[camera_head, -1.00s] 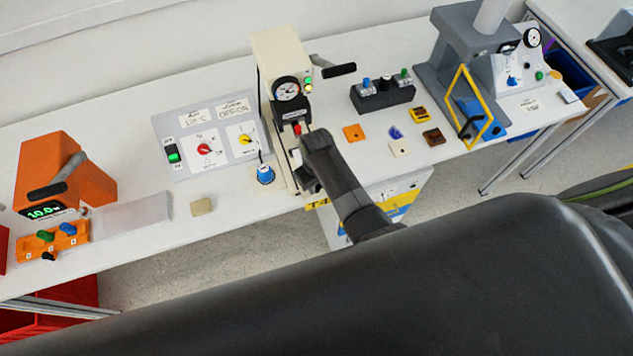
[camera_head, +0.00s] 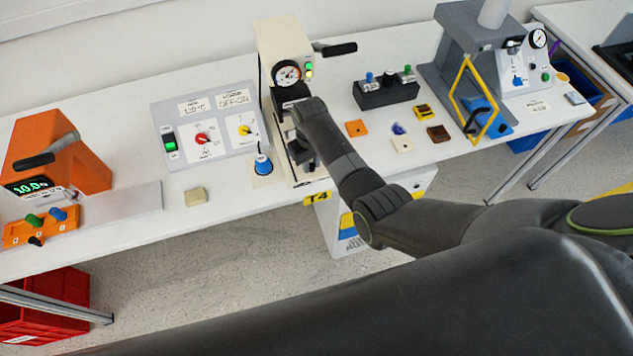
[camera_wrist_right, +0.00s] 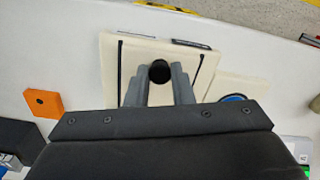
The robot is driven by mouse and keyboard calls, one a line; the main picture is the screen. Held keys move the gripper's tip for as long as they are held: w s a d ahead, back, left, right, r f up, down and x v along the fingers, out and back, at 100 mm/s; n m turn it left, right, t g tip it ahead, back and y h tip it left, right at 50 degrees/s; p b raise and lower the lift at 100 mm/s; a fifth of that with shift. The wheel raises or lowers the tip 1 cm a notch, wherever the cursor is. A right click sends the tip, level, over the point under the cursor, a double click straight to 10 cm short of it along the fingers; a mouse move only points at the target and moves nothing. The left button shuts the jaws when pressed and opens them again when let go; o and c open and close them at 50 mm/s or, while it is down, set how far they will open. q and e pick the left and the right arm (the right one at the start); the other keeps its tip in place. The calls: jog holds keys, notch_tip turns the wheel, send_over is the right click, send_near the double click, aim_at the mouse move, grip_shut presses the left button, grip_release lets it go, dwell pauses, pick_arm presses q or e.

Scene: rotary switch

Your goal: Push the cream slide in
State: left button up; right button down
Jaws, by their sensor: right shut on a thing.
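The cream machine (camera_head: 275,42) stands at the back of the bench, with a round gauge and a black lever. Its lower front, where the slide sits, is largely covered by my right arm in the head view. In the right wrist view, a cream plate (camera_wrist_right: 112,52) with two dark slots lies under my right gripper (camera_wrist_right: 159,84). The gripper's grey fingers are closed around a round black knob (camera_wrist_right: 160,71) above that plate. In the head view the right gripper (camera_head: 304,160) is at the machine's front, fingers mostly hidden. My left gripper is out of view.
A grey control panel (camera_head: 180,115) and a blue knob (camera_head: 263,164) are left of the machine. A black button box (camera_head: 386,94) and an orange block (camera_head: 356,128) are to its right. The bench front edge is close below the gripper.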

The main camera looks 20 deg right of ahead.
jog(key=w+b, duration=0.2)
jog(key=w, duration=0.1)
jog(key=shift+f+b, duration=0.3)
jog(key=shift+b, duration=0.05)
jog(key=shift+w+a, duration=0.1)
jog(key=shift+w, duration=0.2)
jog(key=shift+w+r+b, duration=0.15)
jog(key=shift+w+b, duration=0.2)
jog(key=shift+w, duration=0.05)
jog(key=shift+r, duration=0.1)
jog(key=c, duration=1.3)
grip_release()
jog(key=shift+o, duration=0.2)
jog(key=shift+r, duration=0.1)
